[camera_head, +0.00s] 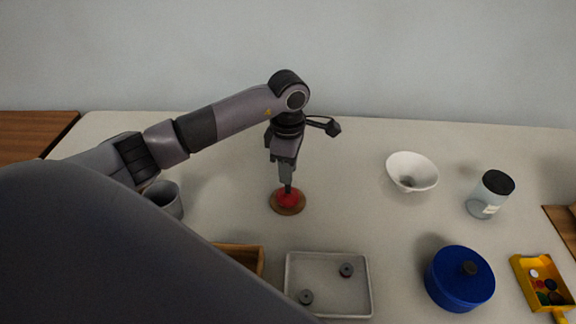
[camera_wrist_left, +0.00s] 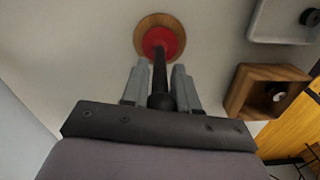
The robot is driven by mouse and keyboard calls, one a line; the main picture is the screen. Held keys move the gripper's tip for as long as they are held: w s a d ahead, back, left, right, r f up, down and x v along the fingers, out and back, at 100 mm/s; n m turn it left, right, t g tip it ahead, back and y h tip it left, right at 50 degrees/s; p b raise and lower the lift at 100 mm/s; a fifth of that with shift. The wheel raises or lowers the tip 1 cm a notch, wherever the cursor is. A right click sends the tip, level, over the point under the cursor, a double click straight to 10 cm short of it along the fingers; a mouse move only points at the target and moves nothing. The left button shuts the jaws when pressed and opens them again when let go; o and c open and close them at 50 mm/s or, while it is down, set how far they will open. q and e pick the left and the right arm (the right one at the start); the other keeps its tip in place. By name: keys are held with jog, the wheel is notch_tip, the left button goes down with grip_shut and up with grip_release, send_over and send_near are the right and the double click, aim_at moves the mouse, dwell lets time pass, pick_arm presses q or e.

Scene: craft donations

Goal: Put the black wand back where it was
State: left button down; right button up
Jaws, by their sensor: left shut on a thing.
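The black wand (camera_wrist_left: 160,85) is a dark rod with a thicker grip end, upright between the fingers of my left gripper (camera_wrist_left: 160,70). In the head view, my left gripper (camera_head: 287,178) points down over a red piece (camera_head: 288,198) on a round wooden base (camera_head: 287,209). The wand's lower end (camera_head: 288,188) meets the red piece; I cannot tell whether it is in it or just touching. In the wrist view, the red piece (camera_wrist_left: 160,42) and wooden base (camera_wrist_left: 143,33) lie beyond the fingertips. My right gripper is not in view.
A grey cup (camera_head: 163,199) stands left, a wooden box (camera_head: 240,250) and pale tray (camera_head: 328,256) with two grey discs in front. To the right are a white bowl (camera_head: 412,170), black-lidded jar (camera_head: 491,194), blue pot (camera_head: 459,280) and yellow box (camera_head: 542,284). Behind the base is clear.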

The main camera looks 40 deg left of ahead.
pick_arm(q)
jog(key=c, duration=1.3)
grip_release()
jog(key=shift+f, duration=0.15)
jog(key=o, duration=0.4)
jog(key=shift+o, duration=0.2)
jog(key=shift+r, duration=0.2)
notch_tip(320, 180, up, 12)
jog(key=shift+r+b, duration=0.1)
jog(key=shift+b, duration=0.35)
